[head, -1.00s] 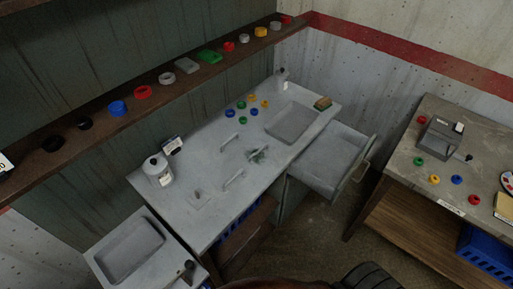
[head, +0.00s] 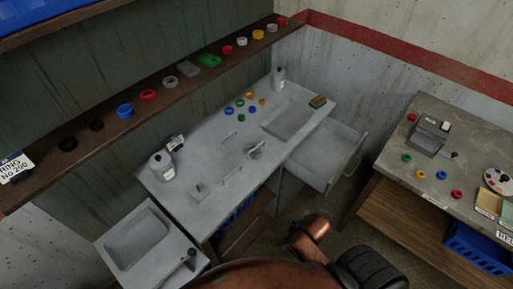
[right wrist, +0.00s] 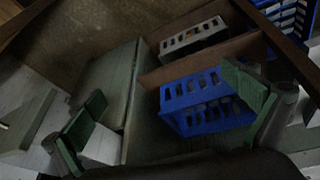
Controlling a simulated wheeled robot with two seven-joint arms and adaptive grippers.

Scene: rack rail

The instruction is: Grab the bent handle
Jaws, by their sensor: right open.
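A grey bench (head: 185,205) carries two small bar-shaped handles, one toward the back (head: 229,136) and one nearer the front (head: 228,184). A dark grey fitting (head: 256,150) lies to the right of them. An open drawer (head: 322,160) at the bench's right end has a handle (head: 353,162) on its front. I cannot tell which of these is the bent one. My left gripper is not in view.
In the right wrist view a blue crate (right wrist: 207,103) and a grey crate (right wrist: 193,42) stand beyond the fingers, beside wooden panels. A side table (head: 455,150) stands right, a shelf (head: 140,98) with coloured rings left. A white bottle (head: 161,167) stands on the bench.

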